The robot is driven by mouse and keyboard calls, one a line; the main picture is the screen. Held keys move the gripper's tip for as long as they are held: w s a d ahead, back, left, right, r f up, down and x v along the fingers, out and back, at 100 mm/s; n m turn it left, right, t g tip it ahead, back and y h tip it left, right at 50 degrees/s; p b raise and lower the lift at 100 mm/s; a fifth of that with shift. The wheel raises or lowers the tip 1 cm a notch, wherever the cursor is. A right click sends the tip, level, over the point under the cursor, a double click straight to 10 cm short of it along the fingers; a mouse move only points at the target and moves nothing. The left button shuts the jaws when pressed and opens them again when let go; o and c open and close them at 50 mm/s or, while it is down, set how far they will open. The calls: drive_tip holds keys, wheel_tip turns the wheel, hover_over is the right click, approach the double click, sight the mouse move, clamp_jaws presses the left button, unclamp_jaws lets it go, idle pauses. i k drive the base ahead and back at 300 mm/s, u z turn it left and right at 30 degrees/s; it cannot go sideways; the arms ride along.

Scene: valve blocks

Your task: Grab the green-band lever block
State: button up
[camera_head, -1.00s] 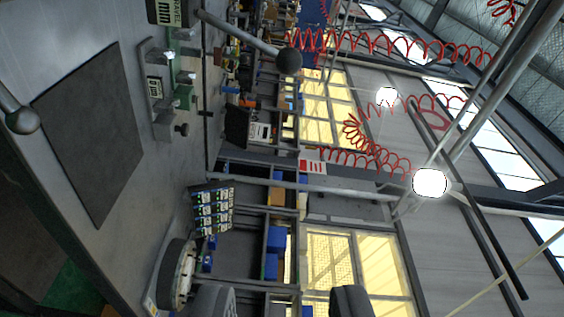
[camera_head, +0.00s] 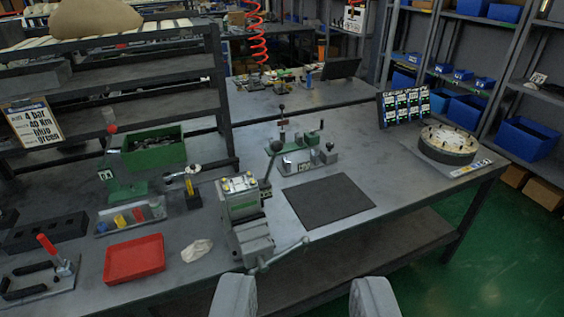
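My gripper (camera_head: 303,298) is open and empty at the bottom edge, its two grey fingertips wide apart. Its fingers are in front of the bench, apart from everything on it. A grey fixture with green parts and upright levers (camera_head: 297,158) stands on the bench behind the black mat, beyond my gripper. A small dark block with an upright stem and a yellowish band (camera_head: 192,188) stands left of the green-grey vise. I cannot tell for certain which piece is the green-band lever block; bands are too small to read.
The vise (camera_head: 246,222) stands at the bench's front edge, its handle sticking out. The black mat (camera_head: 328,202) is bare. A red tray (camera_head: 134,259) and white cloth (camera_head: 197,250) lie left. A round fixture (camera_head: 448,144) stands right. A shelf rack (camera_head: 110,92) rises at back left.

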sight(244, 201)
drive_tip(key=u, duration=0.5)
drive_tip(key=i, duration=1.35)
drive_tip(key=z, duration=0.25)
